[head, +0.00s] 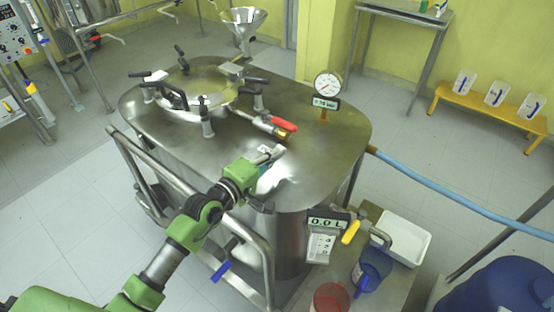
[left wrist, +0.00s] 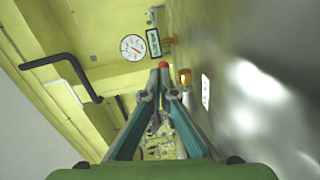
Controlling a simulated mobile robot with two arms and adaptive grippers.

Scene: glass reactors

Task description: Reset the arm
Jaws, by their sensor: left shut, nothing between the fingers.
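My left arm, green and grey, comes in from the lower left in the head view. Its gripper (head: 272,155) is over the front part of the steel reactor's top (head: 330,160). In the left wrist view the two fingers of this gripper (left wrist: 160,70) meet at their tips, shut and empty. Beyond the tips are a red handle end (left wrist: 163,64) and a brass fitting (left wrist: 185,77). In the head view the red valve handle (head: 284,124) lies on the reactor top, just beyond the gripper. I cannot tell whether the gripper touches the reactor. My right gripper is in neither view.
A pressure gauge (head: 327,84) and a round hatch (head: 195,102) with clamps stand on the reactor. A steel rail (head: 190,190) runs along its left side. A blue hose (head: 450,190) leaves to the right. Blue (head: 372,268) and red (head: 331,298) containers stand in front.

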